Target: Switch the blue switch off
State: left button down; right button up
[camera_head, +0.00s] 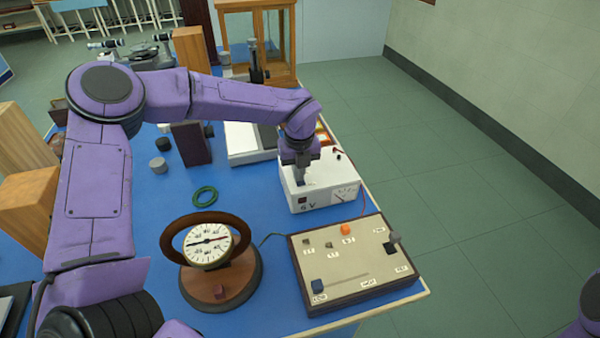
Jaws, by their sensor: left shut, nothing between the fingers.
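A white power box (320,204) marked "6 V" stands on the blue bench top, with a small dark red part and a meter on its front. My left gripper (301,181) reaches down to the top front of this box, its fingers shut and empty. The fingers cover part of the box, and I cannot tell whether a blue switch is under them or whether they touch it. A dark blue block-like part (318,286) sits at the near left corner of the beige panel (350,261); I cannot tell if it is a switch. My right gripper is out of view.
A round dial meter (208,246) on a wooden base stands left of the panel. A green ring (204,196) lies behind it. A glass-sided wooden case (258,38) stands at the back. Open floor lies right of the bench edge.

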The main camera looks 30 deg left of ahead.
pick_arm(q)
notch_tip(320, 180, up, 4)
jog(key=p, duration=0.4)
jog(key=shift+w+r, duration=0.1)
jog(key=shift+r, duration=0.1)
jog(key=shift+r+b, duration=0.55)
jog(key=shift+b, duration=0.4)
notch_tip(320, 180, up, 8)
jog(key=s+b, duration=0.1)
jog(key=shift+d+r, duration=0.25)
jog(key=shift+d, duration=0.15)
